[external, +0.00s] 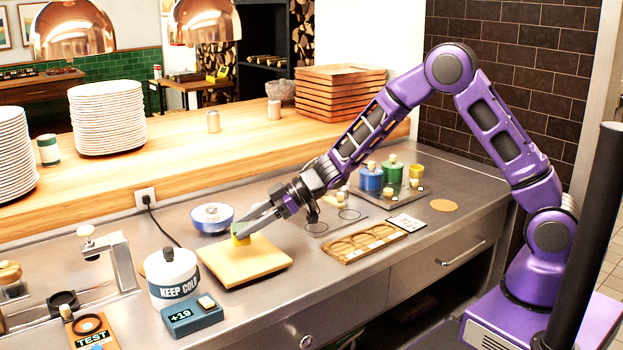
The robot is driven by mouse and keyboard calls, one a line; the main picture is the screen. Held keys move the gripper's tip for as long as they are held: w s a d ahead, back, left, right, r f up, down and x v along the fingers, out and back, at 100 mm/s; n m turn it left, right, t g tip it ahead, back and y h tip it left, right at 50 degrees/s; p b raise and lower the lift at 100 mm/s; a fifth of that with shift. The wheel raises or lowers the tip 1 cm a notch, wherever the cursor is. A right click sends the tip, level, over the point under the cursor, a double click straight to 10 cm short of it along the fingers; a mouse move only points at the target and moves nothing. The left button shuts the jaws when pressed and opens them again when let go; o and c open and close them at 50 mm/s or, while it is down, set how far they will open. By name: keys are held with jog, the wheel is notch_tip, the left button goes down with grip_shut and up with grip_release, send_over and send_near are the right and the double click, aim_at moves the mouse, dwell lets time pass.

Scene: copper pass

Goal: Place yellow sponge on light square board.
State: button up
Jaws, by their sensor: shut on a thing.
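The light square board (252,268) lies on the steel counter, left of the middle in the external view. My gripper (241,231) reaches down from the right over the board's back part. It is shut on the yellow sponge (241,240), of which only a small part shows between the fingers. The sponge is at or just above the board's surface; I cannot tell whether it touches.
A blue-white bowl (211,218) stands behind the board. A white "KEEP COLD" pot (173,280) and a blue display box (192,315) are close on its left. A wooden compartment tray (362,246) lies to the right. Colored canisters (391,174) stand farther back.

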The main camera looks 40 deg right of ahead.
aim_at(248, 238)
jog(key=shift+f, duration=1.55)
jog(key=shift+f+b, duration=0.1)
jog(key=shift+b, duration=0.2)
jog(key=shift+f, duration=0.15)
jog(key=o, duration=1.3)
jog(key=shift+r, duration=0.25)
jog(key=shift+d+r, duration=0.15)
jog(key=shift+d, duration=0.15)
jog(key=p+v, duration=0.1)
jog(key=v, duration=1)
jog(key=shift+s+d+r, duration=0.1)
jog(key=shift+s, duration=0.1)
